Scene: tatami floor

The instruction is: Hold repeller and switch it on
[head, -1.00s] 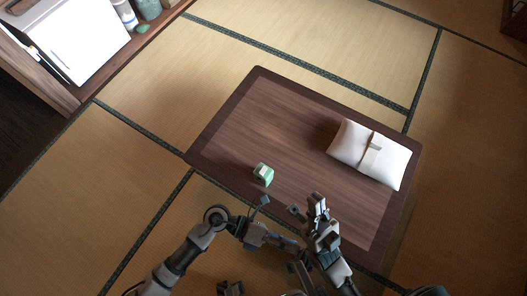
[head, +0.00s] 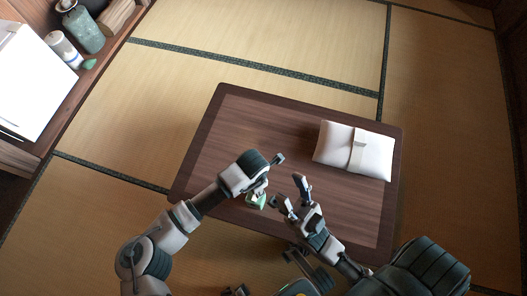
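The repeller (head: 257,201), a small green device with a pale top, is at the near left part of the dark wooden table (head: 240,125). My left arm reaches over it, and its wrist hides part of it. My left gripper (head: 268,175) is right at the repeller, with one finger showing above and to the right. Whether its fingers touch or hold the repeller cannot be seen. My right gripper (head: 290,193) is just right of the repeller, over the table's near part. Its fingers are spread and nothing is between them.
A white cushion-like bundle with a band (head: 336,148) lies on the table's right side. A shelf at the upper left holds a white box (head: 30,85), a grey-green bottle (head: 84,30) and a white jar (head: 64,48). The table's middle and far left are clear.

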